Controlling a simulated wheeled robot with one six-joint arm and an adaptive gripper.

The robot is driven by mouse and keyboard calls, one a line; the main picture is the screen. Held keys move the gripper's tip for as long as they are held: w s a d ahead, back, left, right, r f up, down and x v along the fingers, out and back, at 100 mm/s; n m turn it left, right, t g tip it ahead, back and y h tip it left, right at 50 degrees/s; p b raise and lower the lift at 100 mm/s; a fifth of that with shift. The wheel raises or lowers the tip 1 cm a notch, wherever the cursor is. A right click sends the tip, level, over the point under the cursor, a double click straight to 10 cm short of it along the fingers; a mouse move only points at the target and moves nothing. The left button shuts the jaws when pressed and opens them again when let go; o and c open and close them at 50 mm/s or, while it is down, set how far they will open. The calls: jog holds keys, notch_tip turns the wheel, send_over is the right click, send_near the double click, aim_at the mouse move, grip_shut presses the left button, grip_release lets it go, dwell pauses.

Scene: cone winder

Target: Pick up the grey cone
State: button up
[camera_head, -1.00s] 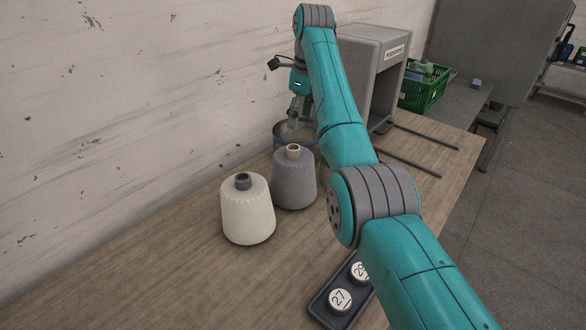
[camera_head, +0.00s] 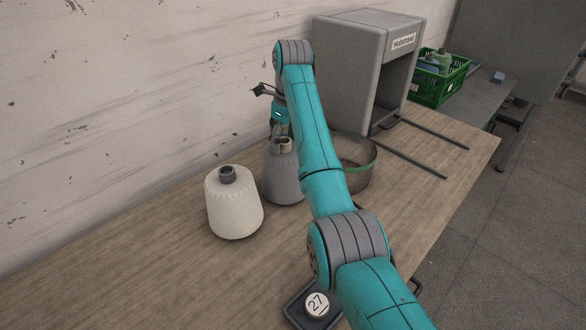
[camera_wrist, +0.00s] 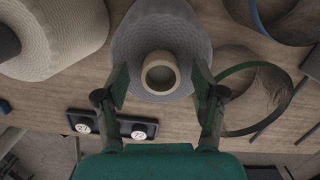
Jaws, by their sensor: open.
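The grey cone (camera_head: 284,178) stands upright on the wooden table, partly hidden by my arm in the head view. In the wrist view the grey cone (camera_wrist: 190,38) lies ahead of my gripper, with its tan tube top (camera_wrist: 160,73) between the fingers. My gripper (camera_wrist: 160,80) is open, one finger on each side of the tube top. In the head view my gripper (camera_head: 281,138) is at the top of the grey cone. I cannot tell whether the fingers touch it.
A cream cone (camera_head: 234,208) stands close to the left of the grey cone. A round open bin (camera_head: 358,172) is to the right, behind my arm. A dark tray with numbered discs (camera_head: 300,312) is at the front. A grey machine (camera_head: 345,62) and green crate (camera_head: 462,72) stand behind.

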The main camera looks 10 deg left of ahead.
grip_shut()
jog(key=shift+r, duration=0.1)
dwell(0.3)
